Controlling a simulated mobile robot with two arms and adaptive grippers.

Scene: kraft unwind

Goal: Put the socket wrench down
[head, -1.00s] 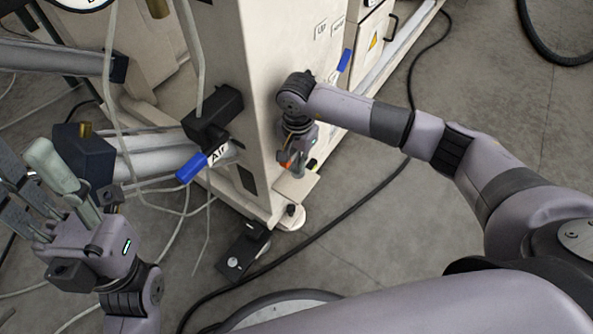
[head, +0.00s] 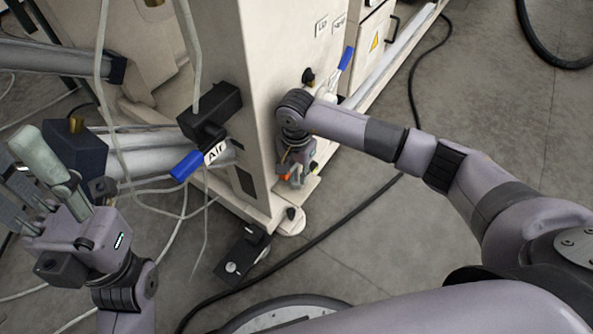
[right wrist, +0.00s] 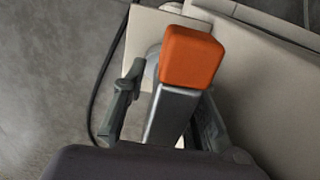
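The socket wrench, a grey metal bar with an orange block-shaped end (right wrist: 192,57), lies between the fingers of my right gripper in the right wrist view. My right gripper (head: 295,180) points down beside the foot of the beige machine, a little above its low base plate. It appears shut on the wrench, though the contact is partly hidden. In the head view only a small orange part of the wrench shows beside the fingers.
The beige machine column (head: 255,90) stands close to my right gripper. A blue-handled air valve (head: 186,166) sticks out from it, with loose hoses nearby. A black pedal-like box (head: 243,255) and a black cable (head: 330,235) lie on the concrete floor. Open floor is at the right.

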